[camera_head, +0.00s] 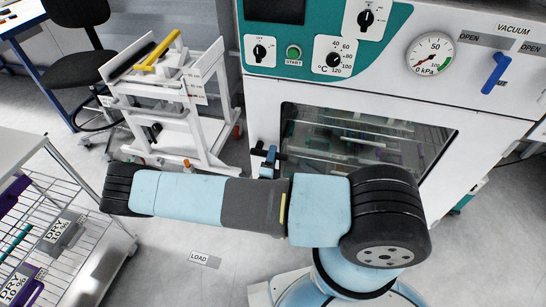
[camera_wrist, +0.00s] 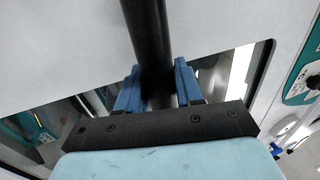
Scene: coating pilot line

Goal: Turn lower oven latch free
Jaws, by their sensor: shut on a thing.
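The white oven (camera_head: 250,97) stands at the right in the head view, with its dark door window (camera_head: 370,140). In the wrist view, a thick black bar, the lower oven latch (camera_wrist: 148,30), runs down from the top edge. My gripper (camera_wrist: 158,72) is shut on it, with one blue finger on each side. The bar's lower part passes between the fingers and is partly hidden. In the head view, small blue and dark parts show at the window's left edge, just above my arm; I cannot tell finger from latch there. My arm hides the lower door.
A white cart (camera_head: 190,125) with a yellow bar stands left of the oven. A wire rack (camera_head: 70,235) with tagged items is at the lower left. A blue valve handle (camera_head: 497,72) and a gauge (camera_head: 430,54) sit on the oven's upper right. Floor is open around the LOAD label (camera_head: 199,258).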

